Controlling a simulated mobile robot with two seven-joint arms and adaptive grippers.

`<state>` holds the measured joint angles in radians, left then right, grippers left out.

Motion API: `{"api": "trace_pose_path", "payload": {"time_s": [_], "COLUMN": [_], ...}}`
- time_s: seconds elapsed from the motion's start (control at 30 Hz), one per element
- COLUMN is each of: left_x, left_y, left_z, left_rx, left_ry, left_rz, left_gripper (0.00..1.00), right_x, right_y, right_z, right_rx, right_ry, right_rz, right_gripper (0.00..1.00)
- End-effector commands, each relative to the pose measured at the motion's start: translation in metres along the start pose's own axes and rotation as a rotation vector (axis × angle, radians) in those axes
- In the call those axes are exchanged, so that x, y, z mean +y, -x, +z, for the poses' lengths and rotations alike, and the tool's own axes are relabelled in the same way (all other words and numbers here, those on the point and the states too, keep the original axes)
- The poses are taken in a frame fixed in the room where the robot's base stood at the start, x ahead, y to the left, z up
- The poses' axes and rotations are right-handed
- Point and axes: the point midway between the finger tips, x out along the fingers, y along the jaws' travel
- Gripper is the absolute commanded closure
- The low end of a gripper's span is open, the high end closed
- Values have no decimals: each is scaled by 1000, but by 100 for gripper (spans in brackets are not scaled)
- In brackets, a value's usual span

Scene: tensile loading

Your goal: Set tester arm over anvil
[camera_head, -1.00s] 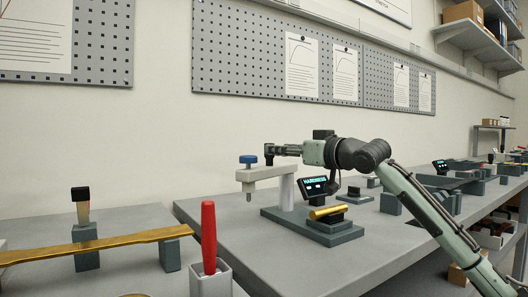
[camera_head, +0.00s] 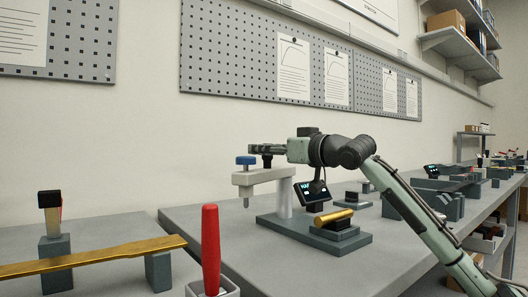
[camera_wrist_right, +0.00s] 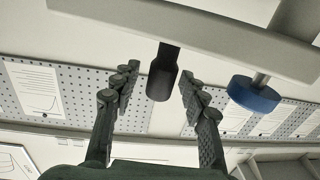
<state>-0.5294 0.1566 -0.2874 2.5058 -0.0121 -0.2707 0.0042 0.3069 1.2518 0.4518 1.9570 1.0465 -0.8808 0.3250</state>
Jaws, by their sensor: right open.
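The hardness tester's pale grey arm (camera_head: 262,178) sits on a pale post and reaches left, away from the anvil. A blue knob (camera_head: 246,160) tops a spindle at its free end. A short black handle (camera_head: 267,162) stands on the arm. The dark anvil block (camera_head: 338,233), with a brass bar (camera_head: 334,218) lying on it, is right of the post. My right gripper (camera_head: 253,149) is open at the handle. In the right wrist view the handle (camera_wrist_right: 162,75) lies between the spread fingers; contact cannot be told. My left gripper is not in view.
A small display (camera_head: 315,193) stands behind the anvil. A red-handled tool (camera_head: 211,248) stands in a holder at the front. A brass strip (camera_head: 95,256) spans grey blocks at left. More equipment stands on the bench further right.

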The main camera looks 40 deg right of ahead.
Motion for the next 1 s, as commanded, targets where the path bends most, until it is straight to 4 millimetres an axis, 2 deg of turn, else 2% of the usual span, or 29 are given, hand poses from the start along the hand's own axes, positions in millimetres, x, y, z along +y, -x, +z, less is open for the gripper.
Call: {"api": "trace_pose_path", "payload": {"time_s": [0.2,0.57,1.0], "left_x": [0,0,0], "left_y": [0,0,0], "left_z": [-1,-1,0], "left_rx": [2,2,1], "left_ry": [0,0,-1], "left_rz": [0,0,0], "left_gripper": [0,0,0], "right_x": [0,0,1], "right_y": [0,0,1], "right_z": [0,0,0], "right_rx": [0,1,2], "right_ry": [0,0,-2], "right_rz": [0,0,-13], "right_gripper": [56,100,100]}}
